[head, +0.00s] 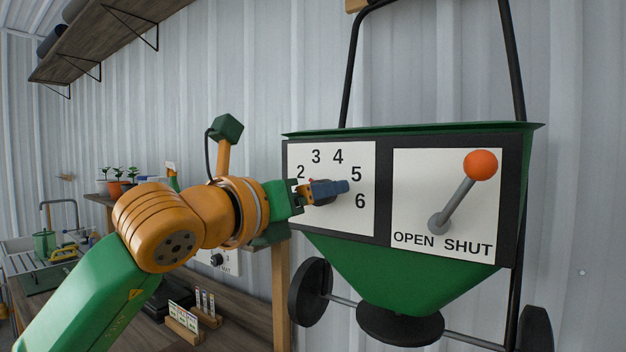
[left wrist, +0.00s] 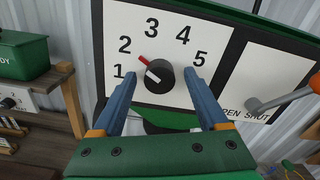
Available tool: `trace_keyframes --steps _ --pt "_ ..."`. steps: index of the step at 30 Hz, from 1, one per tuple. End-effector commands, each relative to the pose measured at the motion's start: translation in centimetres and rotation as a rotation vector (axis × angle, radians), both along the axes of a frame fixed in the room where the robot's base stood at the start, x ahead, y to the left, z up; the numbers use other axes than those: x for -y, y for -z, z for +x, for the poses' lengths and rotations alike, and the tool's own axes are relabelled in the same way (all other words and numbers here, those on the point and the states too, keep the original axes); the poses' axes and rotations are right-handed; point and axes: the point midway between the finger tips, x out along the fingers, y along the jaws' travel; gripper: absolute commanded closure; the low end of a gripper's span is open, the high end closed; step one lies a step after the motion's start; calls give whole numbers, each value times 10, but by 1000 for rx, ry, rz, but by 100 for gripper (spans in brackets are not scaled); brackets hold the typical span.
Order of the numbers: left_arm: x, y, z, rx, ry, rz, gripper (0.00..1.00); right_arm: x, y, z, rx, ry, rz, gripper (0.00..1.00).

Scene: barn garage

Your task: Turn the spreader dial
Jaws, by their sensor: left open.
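The spreader's dial is a black knob (left wrist: 162,77) with a white line and a red pointer (left wrist: 143,60), on a white numbered plate (left wrist: 178,20). The pointer faces up-left, toward the 2. My left gripper (left wrist: 161,74) is open, with one blue finger on each side of the knob. I see gaps beside the knob and cannot tell any contact. In the head view my left gripper (head: 345,187) reaches the plate (head: 300,151) from the left and largely hides the dial. The green spreader (head: 400,275) hangs against the wall. My right gripper is not in view.
Right of the dial plate is an OPEN/SHUT plate (head: 410,165) with a grey lever and orange ball (head: 481,165). A wooden bench (head: 235,335) with seed packets (head: 183,320) stands below left. A shelf (head: 100,50) is at upper left.

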Motion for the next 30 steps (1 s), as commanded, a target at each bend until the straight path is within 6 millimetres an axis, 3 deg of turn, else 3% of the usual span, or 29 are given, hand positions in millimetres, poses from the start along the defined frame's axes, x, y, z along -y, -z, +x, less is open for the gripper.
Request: trace_keyframes --steps 4,12,13,23,30 --pt "0 1 0 0 0 0 24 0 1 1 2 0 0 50" --pt "0 1 0 -1 0 -1 96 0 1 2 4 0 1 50" --pt "0 1 0 -1 0 -1 100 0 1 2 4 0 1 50" --pt "0 1 0 29 0 41 100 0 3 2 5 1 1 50" --pt "0 2 0 118 0 175 100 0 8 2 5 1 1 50"
